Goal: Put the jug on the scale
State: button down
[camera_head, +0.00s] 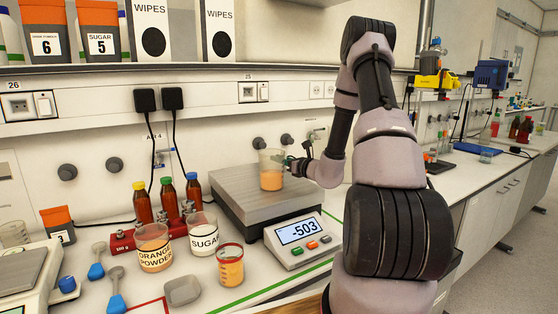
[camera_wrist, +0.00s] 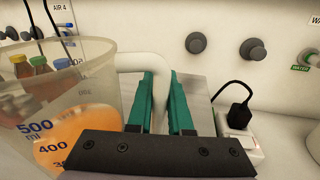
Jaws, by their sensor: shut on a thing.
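The clear measuring jug (camera_head: 271,172) holds orange liquid and appears upright over the rear right part of the scale's grey plate (camera_head: 238,190). I cannot tell whether its base touches the plate. The scale's display (camera_head: 297,231) reads -503. My gripper (camera_head: 291,163) is to the right of the jug, shut on its handle. In the wrist view, the jug (camera_wrist: 62,110) fills the left side with its 500 ml mark showing. Its pale handle (camera_wrist: 143,60) runs to the green fingers of my gripper (camera_wrist: 164,88). The lower part of the jug is hidden there.
Several red bottles (camera_head: 167,201) in a rack, an orange powder beaker (camera_head: 154,247), a sugar beaker (camera_head: 203,234) and an orange cup (camera_head: 230,265) stand left and in front of the scale. A shelf (camera_head: 200,63) overhangs the back. Black plugs (camera_head: 158,99) hang on the wall.

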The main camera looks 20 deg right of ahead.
jog(key=shift+f, duration=0.1)
jog(key=c, duration=0.8)
grip_release()
jog(key=shift+c, duration=0.2)
jog(key=shift+s+d, duration=0.1)
jog(key=shift+s, duration=0.05)
jog(key=v, duration=1.1)
jog(key=shift+s, duration=0.35)
jog(key=shift+s+d, duration=0.1)
jog(key=shift+d, duration=0.05)
